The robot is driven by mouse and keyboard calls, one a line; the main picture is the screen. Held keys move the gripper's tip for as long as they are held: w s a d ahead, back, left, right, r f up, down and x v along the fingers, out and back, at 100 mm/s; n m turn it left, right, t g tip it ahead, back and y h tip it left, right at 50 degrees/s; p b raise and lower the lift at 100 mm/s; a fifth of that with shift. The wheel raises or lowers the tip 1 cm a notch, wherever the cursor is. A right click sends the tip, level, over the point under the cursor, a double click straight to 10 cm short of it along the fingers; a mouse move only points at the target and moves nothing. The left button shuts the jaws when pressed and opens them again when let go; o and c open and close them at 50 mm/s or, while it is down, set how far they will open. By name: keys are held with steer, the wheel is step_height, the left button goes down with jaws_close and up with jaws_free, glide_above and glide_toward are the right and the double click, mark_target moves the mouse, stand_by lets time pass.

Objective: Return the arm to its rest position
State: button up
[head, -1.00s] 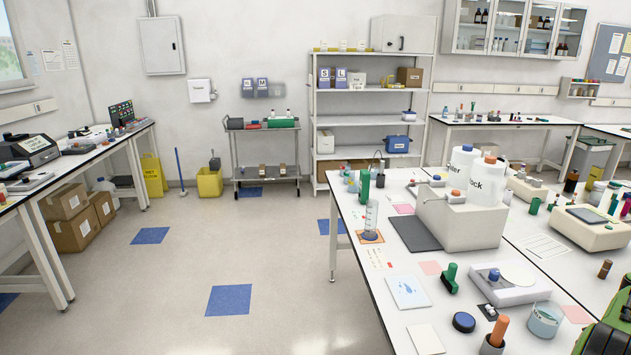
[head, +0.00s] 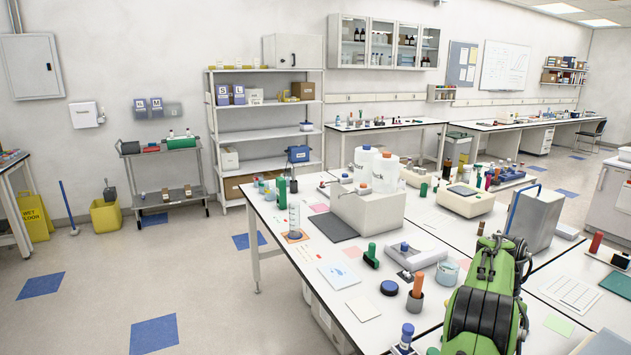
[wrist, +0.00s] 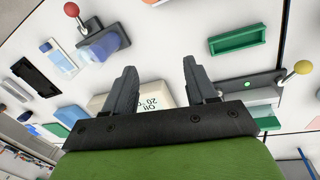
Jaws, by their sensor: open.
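My green and black arm (head: 486,295) shows at the lower right of the head view, over the near bench. My gripper (wrist: 160,88) shows in the wrist view with its two dark fingers spread apart. No object is held between them. A pale box with printed text (wrist: 152,97) lies beyond and below the fingers, partly hidden by them. The gripper's fingers cannot be made out in the head view.
The white bench (head: 335,305) carries a grey bath block (head: 365,210), a measuring cylinder (head: 294,218) and an orange-topped item (head: 416,290). In the wrist view, a green tray (wrist: 237,38) and a red-knobbed device (wrist: 100,42) lie around the gripper. Open floor (head: 200,275) is at left.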

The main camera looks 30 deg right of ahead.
steer(key=w+a+r+n+t+h, duration=0.1)
steer(key=w+a+r+n, duration=0.5)
steer(key=a, duration=0.5)
steer(key=w+a+r+n+t+h, duration=0.1)
steer(key=w+a+r+n+t, duration=0.15)
steer(key=w+a+r, duration=0.55)
steer(key=s+a+n+t, duration=0.1)
steer(key=s+a+n, duration=0.3)
steer(key=a, duration=0.6)
steer(key=s+a+n+t, duration=0.1)
steer(key=s+a+n, duration=0.3)
steer(key=a, duration=0.6)
steer(key=s+a+f+n+t+y, duration=0.1)
steer(key=s+a+f+n+t, duration=0.1)
steer(key=s+a+n, duration=0.3)
steer(key=s+a+f, duration=0.1)
steer(key=a, duration=0.1)
steer(key=shift+s+a+f+y, duration=0.15)
steer(key=shift+s+a+y, duration=0.15)
steer(key=shift+s, duration=0.05)
